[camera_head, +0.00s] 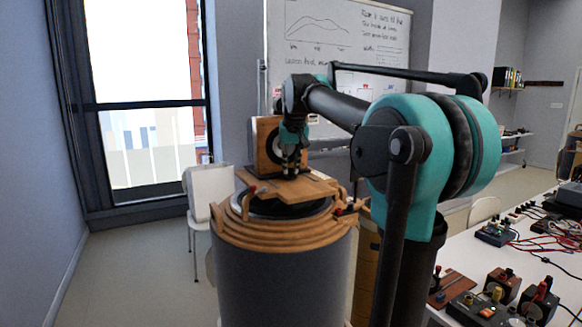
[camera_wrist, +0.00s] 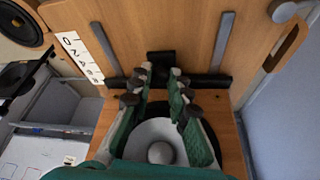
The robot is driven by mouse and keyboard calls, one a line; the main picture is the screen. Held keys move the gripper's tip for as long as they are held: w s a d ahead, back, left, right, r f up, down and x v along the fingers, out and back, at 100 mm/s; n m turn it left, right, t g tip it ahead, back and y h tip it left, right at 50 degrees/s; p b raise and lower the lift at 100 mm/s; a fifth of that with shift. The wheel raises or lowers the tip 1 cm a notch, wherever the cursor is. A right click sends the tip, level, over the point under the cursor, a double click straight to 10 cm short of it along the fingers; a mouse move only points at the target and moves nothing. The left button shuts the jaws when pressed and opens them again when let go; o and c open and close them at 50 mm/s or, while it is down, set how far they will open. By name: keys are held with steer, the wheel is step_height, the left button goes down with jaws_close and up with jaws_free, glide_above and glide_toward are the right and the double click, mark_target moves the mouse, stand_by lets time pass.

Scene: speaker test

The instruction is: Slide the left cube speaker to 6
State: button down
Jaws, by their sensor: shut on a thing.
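A wooden cube speaker (camera_head: 260,130) with a dark round driver stands on the round stand, partly hidden behind my gripper (camera_head: 290,172). A wooden speaker face with a dark cone (camera_wrist: 14,20) shows at the upper left of the wrist view; I cannot tell whether it is the same one. In the wrist view, my gripper (camera_wrist: 161,78) has its green fingers closed about a black block (camera_wrist: 161,66) on a black crossbar. The block is partly hidden by the fingers. A white number scale (camera_wrist: 78,57) lies left of the crossbar; its reading is unclear.
Two grey strips (camera_wrist: 222,45) run along the wooden panel either side of the block. A grey cone with a domed centre (camera_wrist: 160,152) shows between the fingers. The wooden-ringed stand (camera_head: 283,236) is in front. A white table (camera_head: 470,235) with instruments and cables is at right.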

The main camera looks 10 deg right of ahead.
stand_by(0.3)
steer(key=shift+s+d, duration=0.15)
steer(key=shift+s, duration=0.35)
steer(key=shift+s+d, duration=0.15)
steer(key=shift+s, duration=0.35)
steer(key=c, duration=1.4)
jaws_free()
steer(key=shift+c, duration=0.2)
steer(key=shift+r, duration=0.1)
steer(key=v, duration=1.1)
steer(key=shift+s+r, duration=0.2)
steer(key=shift+r, duration=0.15)
